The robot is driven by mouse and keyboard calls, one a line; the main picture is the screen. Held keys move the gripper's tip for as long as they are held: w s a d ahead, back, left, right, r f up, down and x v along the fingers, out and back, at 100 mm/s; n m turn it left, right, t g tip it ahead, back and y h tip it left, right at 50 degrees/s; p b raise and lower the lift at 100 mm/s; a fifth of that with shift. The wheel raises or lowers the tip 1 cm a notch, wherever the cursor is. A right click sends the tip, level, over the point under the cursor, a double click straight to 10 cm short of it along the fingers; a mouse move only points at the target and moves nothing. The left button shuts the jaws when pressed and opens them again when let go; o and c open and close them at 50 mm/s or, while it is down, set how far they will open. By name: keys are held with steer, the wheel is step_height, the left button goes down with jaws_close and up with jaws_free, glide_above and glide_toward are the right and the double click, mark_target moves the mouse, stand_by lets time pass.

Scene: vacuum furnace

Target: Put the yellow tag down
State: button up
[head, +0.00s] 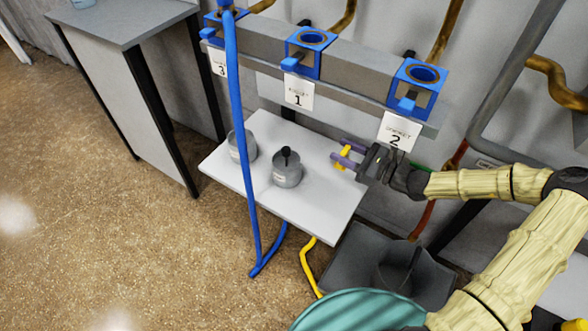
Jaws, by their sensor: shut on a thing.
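The yellow tag (343,158) shows as a small yellow piece between the purple fingers of my gripper (346,153). My gripper is shut on it. It is at the right part of the white shelf (318,207), below the socket labelled 2 (416,87). I cannot tell whether the tag touches the shelf or is held above it. The fingers hide part of the tag.
Two grey containers, one with a black knob (287,168) and one behind a blue hose (240,145), stand on the shelf. Blue sockets 1 (311,52) and 3 line the rail above. The shelf's front right is clear. A dark grey bin (350,262) is below.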

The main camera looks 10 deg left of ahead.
step_height(320, 180, down, 5)
steer(key=shift+r+b, duration=0.1)
steer(key=shift+b, duration=1)
step_height(320, 180, down, 5)
steer(key=b, duration=0.2)
steer(key=shift+b, duration=0.3)
steer(key=o, duration=1)
